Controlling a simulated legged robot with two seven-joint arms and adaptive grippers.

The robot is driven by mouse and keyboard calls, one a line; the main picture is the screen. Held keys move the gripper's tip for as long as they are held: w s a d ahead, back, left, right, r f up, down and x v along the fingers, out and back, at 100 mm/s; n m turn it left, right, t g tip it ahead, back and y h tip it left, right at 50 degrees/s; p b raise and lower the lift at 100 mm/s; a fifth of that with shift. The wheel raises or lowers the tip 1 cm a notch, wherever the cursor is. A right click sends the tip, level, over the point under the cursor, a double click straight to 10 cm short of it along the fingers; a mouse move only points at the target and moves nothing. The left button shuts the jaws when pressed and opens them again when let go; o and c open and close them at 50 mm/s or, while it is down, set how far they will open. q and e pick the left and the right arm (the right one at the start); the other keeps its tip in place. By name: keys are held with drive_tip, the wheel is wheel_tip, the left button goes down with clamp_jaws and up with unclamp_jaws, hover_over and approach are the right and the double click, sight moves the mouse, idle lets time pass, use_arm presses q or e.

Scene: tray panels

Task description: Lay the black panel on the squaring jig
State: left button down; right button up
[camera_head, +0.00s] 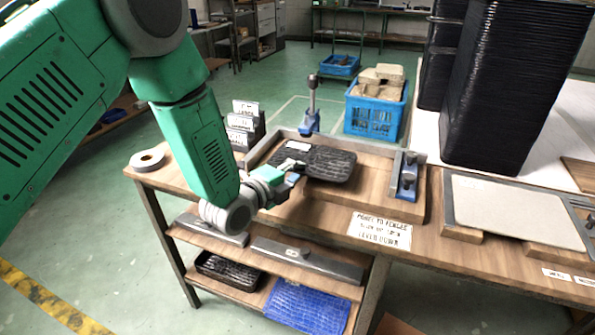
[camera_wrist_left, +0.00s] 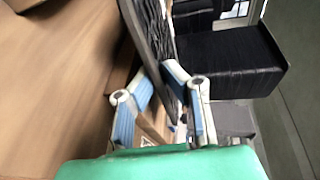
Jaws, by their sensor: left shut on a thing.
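The black panel (camera_head: 325,163) is a ribbed, shallow tray-like piece with a white label near its far left edge. My left gripper (camera_head: 291,179) is shut on the panel's near left edge; the wrist view also shows the panel (camera_wrist_left: 156,35) between the fingers (camera_wrist_left: 172,105). The squaring jig (camera_head: 385,197) is a wooden board with grey metal fences and blue clamps, on the bench. The panel is over the left part of the jig board; whether it touches the board I cannot tell. My right gripper is not in view.
A blue clamp (camera_head: 407,180) stands at the jig's right and another (camera_head: 309,120) at its back. Tall black stacks (camera_head: 510,80) stand at the back right. A framed pale plate (camera_head: 515,210) lies to the right. A tape roll (camera_head: 147,159) and card holder (camera_head: 243,125) are at left.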

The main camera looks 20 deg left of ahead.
use_arm(q)
drive_tip(key=shift+a+f, duration=0.15)
drive_tip(key=shift+a, duration=0.65)
drive_tip(key=shift+a+f, duration=0.1)
drive_tip(key=shift+a, duration=0.65)
drive_tip(key=shift+d+r, duration=0.1)
drive_tip(key=shift+d, duration=0.25)
drive_tip(key=shift+a+f+b, duration=0.35)
drive_tip(key=shift+a+f, duration=0.1)
drive_tip(key=shift+d+f+b, duration=0.45)
drive_tip(key=shift+d+f, duration=0.05)
drive_tip(key=shift+f, duration=0.3)
drive_tip(key=shift+a, duration=0.2)
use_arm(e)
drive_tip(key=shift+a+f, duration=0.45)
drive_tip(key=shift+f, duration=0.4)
use_arm(q)
drive_tip(key=shift+d+f+b, duration=0.15)
drive_tip(key=shift+b, duration=0.15)
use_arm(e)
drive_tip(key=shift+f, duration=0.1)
use_arm(q)
drive_tip(key=shift+f+b, duration=0.3)
drive_tip(key=shift+f, duration=0.15)
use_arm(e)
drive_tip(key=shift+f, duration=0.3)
